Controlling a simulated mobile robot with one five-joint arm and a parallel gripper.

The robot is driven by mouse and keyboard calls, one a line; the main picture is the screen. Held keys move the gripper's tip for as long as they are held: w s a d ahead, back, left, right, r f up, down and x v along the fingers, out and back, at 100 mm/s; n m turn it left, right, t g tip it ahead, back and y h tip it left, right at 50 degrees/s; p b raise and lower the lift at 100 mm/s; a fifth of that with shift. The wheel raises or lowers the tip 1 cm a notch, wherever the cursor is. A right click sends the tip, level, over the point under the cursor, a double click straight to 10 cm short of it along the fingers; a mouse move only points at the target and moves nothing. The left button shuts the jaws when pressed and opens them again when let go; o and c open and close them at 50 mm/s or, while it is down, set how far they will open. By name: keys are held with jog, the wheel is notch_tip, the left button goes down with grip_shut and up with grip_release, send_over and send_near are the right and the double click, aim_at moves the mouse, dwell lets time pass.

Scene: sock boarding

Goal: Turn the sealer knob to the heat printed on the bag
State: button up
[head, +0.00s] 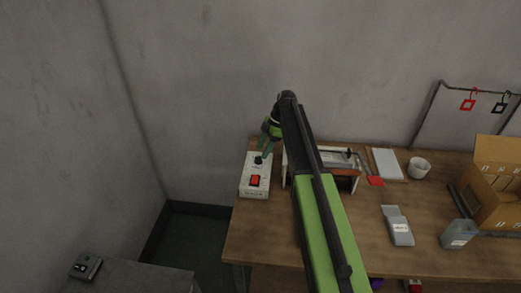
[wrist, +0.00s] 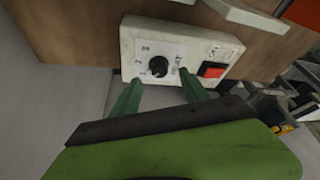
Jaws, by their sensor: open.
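The sealer control box (head: 253,188) is pale, with a black knob (head: 259,160) and a red switch, at the table's left end. My gripper (wrist: 160,88) is open. Its two green fingers are apart, one on each side of the knob in the picture; I cannot tell whether they touch it. A grey bag (head: 397,229) with a pale label lies on the table, its print unreadable. Another greyish bag (head: 458,239) with a label is farther right.
The sealer (head: 340,173) stands just right of the control box, partly behind my arm. A white cup (head: 419,168), a white pad (head: 386,164) and an open cardboard box (head: 493,210) are farther right. The bare table front (head: 270,240) is clear.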

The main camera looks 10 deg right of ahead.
jog(key=p+v, duration=1)
jog(key=v, duration=0.3)
